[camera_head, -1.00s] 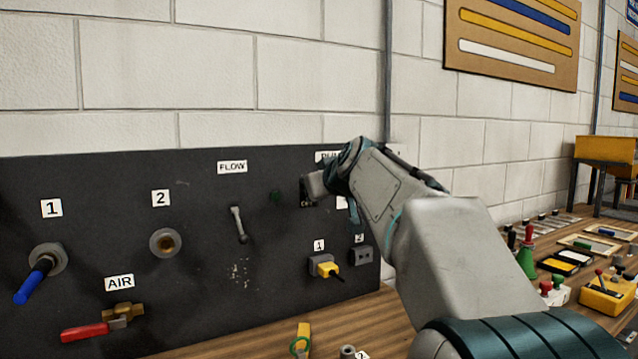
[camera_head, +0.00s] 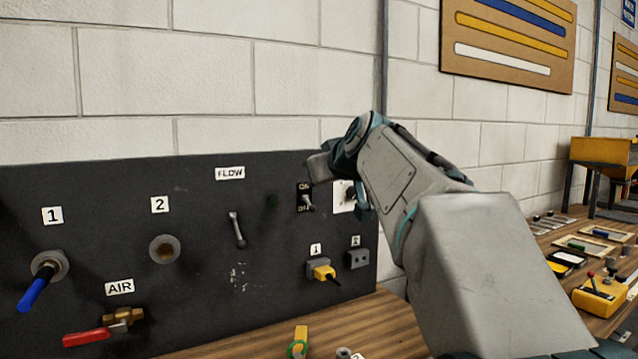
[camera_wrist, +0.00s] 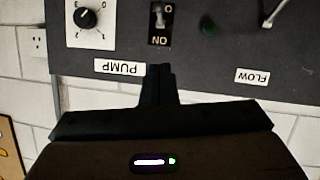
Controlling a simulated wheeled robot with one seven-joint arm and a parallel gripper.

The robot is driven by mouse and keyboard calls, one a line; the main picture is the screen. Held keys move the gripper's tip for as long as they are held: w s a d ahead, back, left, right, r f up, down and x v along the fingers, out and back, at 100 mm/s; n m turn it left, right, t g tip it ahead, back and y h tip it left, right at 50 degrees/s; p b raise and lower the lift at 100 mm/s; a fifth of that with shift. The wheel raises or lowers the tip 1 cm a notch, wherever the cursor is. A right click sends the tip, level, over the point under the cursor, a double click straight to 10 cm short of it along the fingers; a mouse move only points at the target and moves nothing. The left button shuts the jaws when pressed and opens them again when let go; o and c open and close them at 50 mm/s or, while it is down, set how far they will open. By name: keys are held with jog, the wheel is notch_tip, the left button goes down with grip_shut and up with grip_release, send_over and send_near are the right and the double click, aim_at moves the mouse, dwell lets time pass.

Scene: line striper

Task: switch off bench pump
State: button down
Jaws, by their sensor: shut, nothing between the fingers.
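The pump switch (camera_head: 306,199) is a small toggle on a black plate marked ON at the top and OFF at the bottom. Its light lever appears to slant down toward OFF in the head view. The wrist view shows the switch (camera_wrist: 159,17) upside down, near the PUMP label (camera_wrist: 119,67). My gripper (camera_head: 316,167) is shut and empty, just above the switch and apart from its lever. Its fingertips (camera_wrist: 159,70) lie beside the PUMP label in the wrist view. A small dark green lamp (camera_head: 272,200) left of the switch looks unlit.
A dial (camera_wrist: 88,18) sits beside the switch. The FLOW lever (camera_head: 237,229), yellow plug (camera_head: 323,272), blue-handled valve (camera_head: 40,282) and red AIR handle (camera_head: 86,337) are on the same dark panel (camera_head: 190,290). The wooden bench (camera_head: 372,315) lies below.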

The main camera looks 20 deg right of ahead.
jog(key=s, duration=0.7)
jog(key=shift+s+d+r+b, duration=0.2)
jog(key=shift+d+r+b, duration=0.05)
jog(key=shift+r+b, duration=0.15)
